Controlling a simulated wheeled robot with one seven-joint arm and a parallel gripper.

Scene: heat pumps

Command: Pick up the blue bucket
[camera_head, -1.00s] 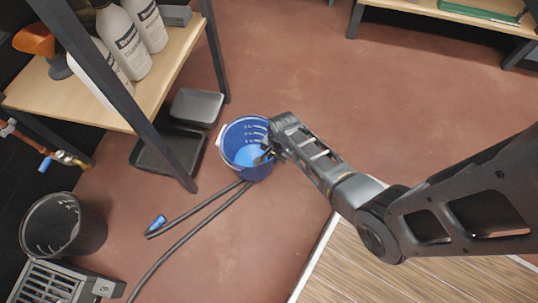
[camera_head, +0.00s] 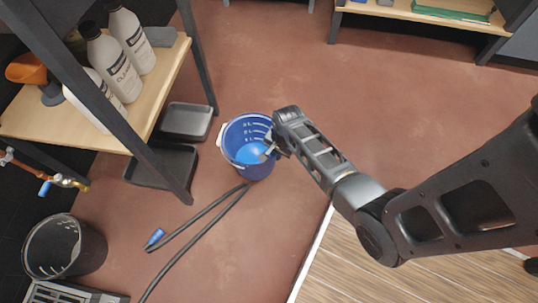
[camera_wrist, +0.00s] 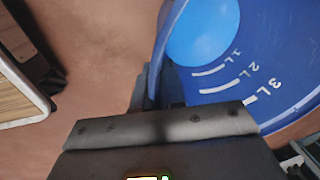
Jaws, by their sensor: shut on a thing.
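The blue bucket (camera_head: 236,131) stands upright near the middle of the head view, with white litre marks inside its wall and a white handle end at its left rim. A lighter blue patch shows at its bottom. My gripper (camera_head: 270,152) is at the bucket's right rim, shut on the bucket wall. In the wrist view the bucket (camera_wrist: 270,50) fills the upper right, and my gripper (camera_wrist: 150,90) has the rim between its fingers. The fingertips are partly hidden by the wall. I cannot tell whether the bucket touches the floor.
A dark hose (camera_head: 200,216) lies close below the bucket. A wooden shelf (camera_head: 155,95) with white bottles stands at the left, with dark trays (camera_head: 162,165) under it. A black bucket (camera_head: 85,245) is at lower left. Reddish floor is free at the upper right.

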